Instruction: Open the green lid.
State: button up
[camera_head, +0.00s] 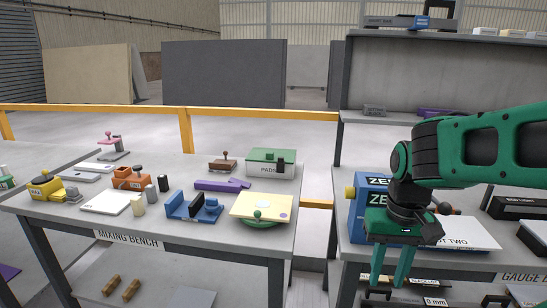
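A pale box marked PADS (262,170) stands at the back right of the mixing bench. Its green lid (270,154) lies flat on top and looks closed. A dark upright piece (281,163) shows at the box's front right and hides a little of it. My gripper (390,284) is at the right, well apart from the box and nearer to me. It points down, its two green fingers apart with nothing visible between them. It is in front of the right-hand bench and a blue box there.
Near the PADS box are a brown stamp (223,163), a purple piece (222,184) and a yellow plate (262,206) over a green round base. The blue box (371,190) stands on the right bench. A gap separates the two benches, with a yellow rail (185,130) behind.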

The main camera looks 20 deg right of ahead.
aim_at(258, 154)
jog(key=k, duration=1.05)
jog(key=u, duration=0.3)
jog(key=i, duration=2.3)
jog(key=z, duration=0.65)
